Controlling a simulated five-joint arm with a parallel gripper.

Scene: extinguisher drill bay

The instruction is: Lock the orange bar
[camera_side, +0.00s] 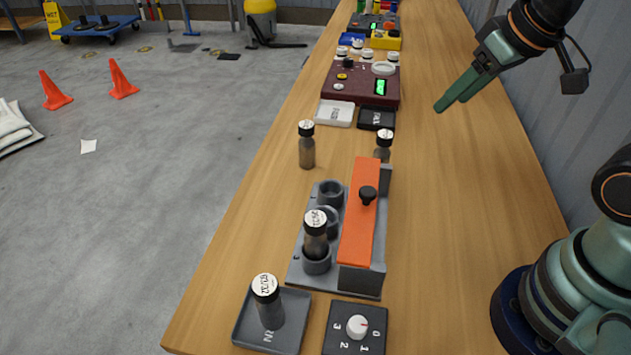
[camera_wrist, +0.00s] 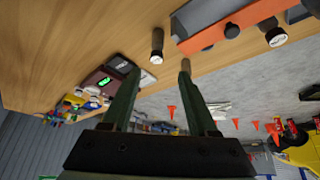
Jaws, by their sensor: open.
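The orange bar (camera_side: 358,225) with a black knob (camera_side: 368,194) lies along the right side of a grey rack (camera_side: 308,271), beside its sockets rather than over them. The bar also shows in the wrist view (camera_wrist: 208,38). A white-capped vial (camera_side: 315,240) stands in the rack's nearest socket; the farther sockets look empty. My gripper (camera_side: 446,104) is open and empty above the right side of the table, beyond and right of the rack, apart from the bar. In the wrist view, its two fingers (camera_wrist: 159,70) are spread apart.
One vial (camera_side: 306,150) stands left beyond the rack; another (camera_side: 383,148) is partly hidden behind it. A vial (camera_side: 268,305) stands on the IN tray (camera_side: 245,333). A dial box (camera_side: 374,342) is nearest. A maroon device (camera_side: 345,90) lies farther back. The table right of the rack is clear.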

